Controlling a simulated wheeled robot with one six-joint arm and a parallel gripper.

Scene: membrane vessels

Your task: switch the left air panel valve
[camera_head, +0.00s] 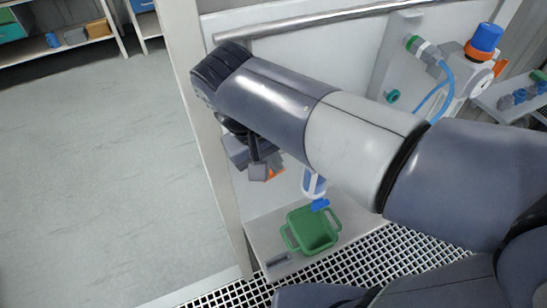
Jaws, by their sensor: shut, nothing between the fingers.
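My gripper (259,170) is dark grey and hangs below the end of my arm, left of the middle of the view. It is shut, and I see nothing between its fingers. An orange piece (275,174) shows right beside the fingertips; I cannot tell whether they touch or whether it is the left valve's handle. A clear and blue cup-like fitting (314,187) with a blue lower end shows just right of it, below my arm. An air unit (487,38) with a blue knob and orange part stands at the upper right. My arm hides much of the panel between.
A green two-handled container (312,229) stands on a pale ledge below. A white upright post (215,150) is left of my gripper. A metal rail (330,22) runs above my arm. Blue tubes (446,85) hang at right. The floor at left is clear.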

